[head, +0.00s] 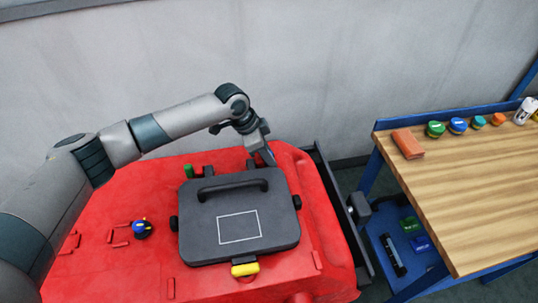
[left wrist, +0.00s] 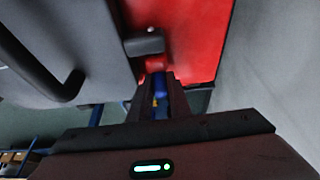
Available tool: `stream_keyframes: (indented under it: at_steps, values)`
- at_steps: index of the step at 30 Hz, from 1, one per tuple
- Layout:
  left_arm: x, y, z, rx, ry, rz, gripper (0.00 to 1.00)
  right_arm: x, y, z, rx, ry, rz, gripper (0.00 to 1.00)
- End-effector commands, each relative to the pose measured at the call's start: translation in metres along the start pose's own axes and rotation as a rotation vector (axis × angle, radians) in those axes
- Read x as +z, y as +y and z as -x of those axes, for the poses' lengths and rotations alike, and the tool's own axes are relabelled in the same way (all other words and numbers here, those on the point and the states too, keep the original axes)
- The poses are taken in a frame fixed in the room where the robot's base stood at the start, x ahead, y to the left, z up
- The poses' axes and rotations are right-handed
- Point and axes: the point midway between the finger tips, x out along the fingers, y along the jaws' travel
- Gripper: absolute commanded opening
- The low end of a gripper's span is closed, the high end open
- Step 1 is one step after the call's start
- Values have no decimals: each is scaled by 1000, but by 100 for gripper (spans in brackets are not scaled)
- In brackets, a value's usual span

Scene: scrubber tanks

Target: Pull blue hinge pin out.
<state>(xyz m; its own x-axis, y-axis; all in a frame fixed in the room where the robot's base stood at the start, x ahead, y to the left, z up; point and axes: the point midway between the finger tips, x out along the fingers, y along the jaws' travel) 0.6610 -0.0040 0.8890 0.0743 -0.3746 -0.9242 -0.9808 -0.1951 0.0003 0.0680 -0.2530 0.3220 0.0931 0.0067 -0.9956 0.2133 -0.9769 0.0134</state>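The grey tank lid (head: 270,235) with a black handle lies on the red scrubber body (head: 90,215). My left gripper (head: 267,154) is at the lid's back right corner, pointing down. In the left wrist view, the blue hinge pin (left wrist: 160,86) lies between the fingers of my left gripper (left wrist: 160,92), which look closed on its sides. Its far end is by a dark hinge block (left wrist: 144,43). In the head view the blue pin is hidden by the gripper. A green pin (head: 188,171) shows at the back left hinge. My right gripper is not in view.
A yellow latch (head: 245,269) is at the lid's front. A blue and yellow knob (head: 142,229) sits left of the lid. A wooden bench (head: 470,180) with several colored caps and an orange block (head: 408,144) stands at right. A wall is close behind.

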Motion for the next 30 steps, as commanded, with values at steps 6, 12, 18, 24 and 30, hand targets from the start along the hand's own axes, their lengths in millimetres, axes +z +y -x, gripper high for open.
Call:
stream_keyframes:
  at_steps: [6, 12, 18, 24, 30]
  values:
    - [-3, 0, -1, 1, 1, -1, 0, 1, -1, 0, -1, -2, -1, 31]
    - [-26, 0, -10, 1, 5, -2, 0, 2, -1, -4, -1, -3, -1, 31]
    - [-38, 0, -14, -1, 5, -1, 0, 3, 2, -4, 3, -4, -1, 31]
    - [-38, 0, -14, -1, 7, -1, 0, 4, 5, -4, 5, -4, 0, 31]
    - [-38, 0, -14, 0, 5, -1, 25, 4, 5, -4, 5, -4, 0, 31]
